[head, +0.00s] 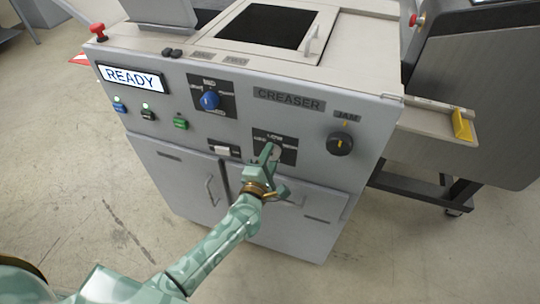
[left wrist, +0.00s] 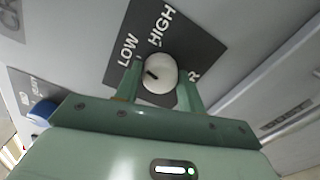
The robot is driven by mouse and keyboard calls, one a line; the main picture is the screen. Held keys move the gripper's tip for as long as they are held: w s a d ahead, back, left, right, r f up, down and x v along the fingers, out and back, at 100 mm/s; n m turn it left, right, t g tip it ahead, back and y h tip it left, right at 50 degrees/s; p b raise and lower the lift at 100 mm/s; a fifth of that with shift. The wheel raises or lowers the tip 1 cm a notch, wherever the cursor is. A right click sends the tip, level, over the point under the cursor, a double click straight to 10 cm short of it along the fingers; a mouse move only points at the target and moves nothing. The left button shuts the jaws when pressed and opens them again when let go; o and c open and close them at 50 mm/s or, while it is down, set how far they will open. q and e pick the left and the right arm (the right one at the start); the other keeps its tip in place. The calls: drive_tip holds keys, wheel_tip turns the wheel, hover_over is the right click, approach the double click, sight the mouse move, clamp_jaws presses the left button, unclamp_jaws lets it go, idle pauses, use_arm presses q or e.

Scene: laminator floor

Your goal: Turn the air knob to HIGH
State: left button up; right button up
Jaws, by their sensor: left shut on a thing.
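The air knob (left wrist: 161,73) is a round white knob with a short black mark, on a dark plate (left wrist: 190,45) lettered LOW and HIGH. In the left wrist view the mark lies on the knob's left side, toward LOW rather than HIGH. In the head view the knob is mostly hidden by my gripper, and the dark plate (head: 289,157) shows around it. My left gripper (head: 270,152) is shut on the knob, one finger on each side, as the left wrist view (left wrist: 160,85) also shows. My right gripper is not in view.
On the same grey panel are a blue knob (head: 209,100), a black JAM knob (head: 340,144), a white rocker switch (head: 223,150) and a READY screen (head: 131,78). Cabinet doors with handles (head: 211,190) lie below. A red stop button (head: 97,30) stands on the top left corner.

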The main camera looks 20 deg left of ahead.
use_arm(q)
drive_tip(key=m+p, duration=0.2)
drive_tip(key=m, duration=0.2)
drive_tip(key=shift+r+m, duration=0.1)
drive_tip(key=shift+m, duration=0.2)
drive_tip(key=m+p, duration=0.2)
drive_tip(key=m, duration=0.2)
drive_tip(key=shift+m, duration=0.3)
drive_tip(key=shift+f, duration=0.2)
drive_tip(key=o, duration=1)
drive_tip(key=shift+c, duration=0.2)
drive_tip(key=s+p, duration=0.1)
drive_tip(key=s, duration=1.5)
drive_tip(key=shift+s+a+p, duration=0.2)
drive_tip(key=shift+a+p, duration=0.1)
drive_tip(key=shift+p, duration=0.1)
